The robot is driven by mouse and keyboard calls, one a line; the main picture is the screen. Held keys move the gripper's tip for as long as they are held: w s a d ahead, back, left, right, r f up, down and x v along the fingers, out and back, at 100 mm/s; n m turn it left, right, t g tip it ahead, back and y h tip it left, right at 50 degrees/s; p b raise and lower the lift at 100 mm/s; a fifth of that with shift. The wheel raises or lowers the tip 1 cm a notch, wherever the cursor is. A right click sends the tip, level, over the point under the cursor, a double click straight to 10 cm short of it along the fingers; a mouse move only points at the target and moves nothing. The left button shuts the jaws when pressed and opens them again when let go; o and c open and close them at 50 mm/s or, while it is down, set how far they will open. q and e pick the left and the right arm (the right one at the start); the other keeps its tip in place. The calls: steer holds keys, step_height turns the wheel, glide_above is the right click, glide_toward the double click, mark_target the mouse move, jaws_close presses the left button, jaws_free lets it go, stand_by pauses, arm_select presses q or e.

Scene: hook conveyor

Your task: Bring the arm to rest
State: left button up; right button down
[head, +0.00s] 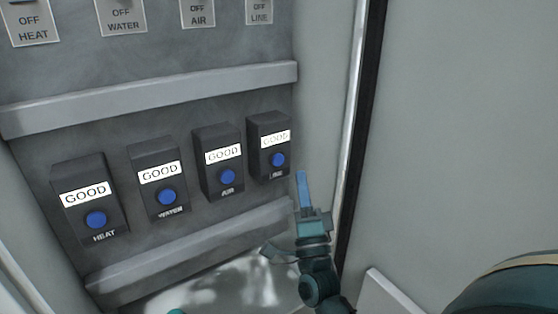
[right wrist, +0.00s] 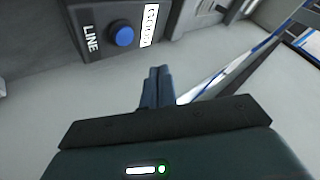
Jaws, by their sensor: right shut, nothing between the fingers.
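My right gripper (head: 303,184) is shut and empty, its blue fingers pointing up just right of and below the LINE box (head: 268,147). In the right wrist view its two fingers (right wrist: 158,82) lie together, and the LINE box's blue button (right wrist: 123,36) is beyond them, apart from the tips. My right arm comes up from the bottom of the head view. My left gripper is not clearly seen; only a small teal bit shows at the bottom edge.
Three more boxes, HEAT (head: 90,197), WATER (head: 160,178) and AIR (head: 218,161), stand left of LINE; all four read GOOD. OFF labels for each (head: 120,16) show above. A ledge (head: 150,98) runs across the panel. A dark cabinet edge (head: 360,150) stands right of my gripper.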

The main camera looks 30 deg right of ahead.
stand_by(0.3)
steer(key=s+a+f+n+g+y, duration=0.25)
steer(key=a+f+n+y, duration=0.25)
steer(key=f+n, duration=0.3)
steer(key=s+a+f+n+g+y, duration=0.2)
steer(key=a+f+n+g+y, duration=0.3)
steer(key=f, duration=0.4)
steer(key=s+a+f+n+g, duration=0.2)
steer(key=s+f+n+g, duration=0.1)
steer(key=s+f, duration=0.3)
steer(key=s+a+f+n+g+y, duration=0.1)
steer(key=s+a+f+n+g, duration=0.2)
steer(key=s+f+n, duration=0.3)
step_height(320, 180, down, 2)
steer(key=shift+s+a+g, duration=0.15)
steer(key=shift+s+g, duration=0.35)
steer(key=shift+g, duration=0.05)
steer(key=shift+s, duration=0.15)
